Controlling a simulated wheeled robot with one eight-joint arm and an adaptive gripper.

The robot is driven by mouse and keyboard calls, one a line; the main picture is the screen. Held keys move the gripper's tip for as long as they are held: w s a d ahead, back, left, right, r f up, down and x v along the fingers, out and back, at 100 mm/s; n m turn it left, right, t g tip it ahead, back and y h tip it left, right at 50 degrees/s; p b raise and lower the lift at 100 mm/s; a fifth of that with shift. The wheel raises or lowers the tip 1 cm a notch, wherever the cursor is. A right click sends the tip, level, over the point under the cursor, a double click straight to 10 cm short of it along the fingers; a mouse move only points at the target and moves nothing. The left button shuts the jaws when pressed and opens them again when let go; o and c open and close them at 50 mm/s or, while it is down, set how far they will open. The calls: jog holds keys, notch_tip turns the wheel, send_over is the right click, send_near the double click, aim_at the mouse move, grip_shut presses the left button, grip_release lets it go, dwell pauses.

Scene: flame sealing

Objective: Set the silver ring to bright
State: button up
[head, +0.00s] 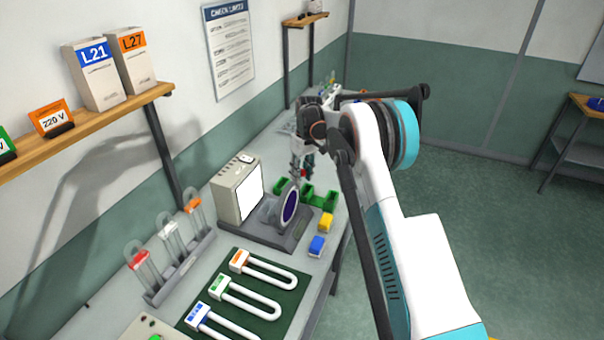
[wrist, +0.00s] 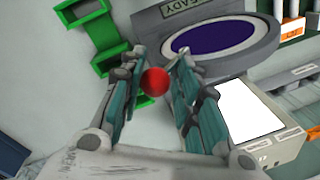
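In the head view the ring (head: 281,208) stands upright, facing right. A red ball (wrist: 154,82), apparently on a short pale rod from the ring's edge, lies between my fingers. A narrow gap shows at the right finger. In the head view my gripper (head: 302,172) partly hides the ball.
A grey box with a bright white panel (head: 249,191) stands left of the ring. A green mat (head: 257,311) with U-shaped tubes lies in front.

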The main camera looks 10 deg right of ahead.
jog(key=shift+d, duration=0.15)
grip_shut()
jog(key=shift+s+a+r+t+h+b, duration=0.55)
jog(key=shift+s+r+t+h+b, duration=0.3)
jog(key=shift+t, duration=0.25)
jog(key=s+a+f+t+h+b, duration=0.2)
jog(key=s+a+t+h+b, duration=0.5)
jog(key=s+b, duration=0.5)
jog(key=shift+s+a+n+t+b, duration=0.35)
jog(key=shift+a+t+b, duration=0.7)
jog(key=shift+t+b, duration=0.7)
jog(key=shift+s+g, duration=0.1)
jog(key=shift+g, duration=0.15)
jog(key=o, duration=1)
grip_release()
jog(key=shift+f, duration=0.1)
jog(key=shift+o, duration=0.2)
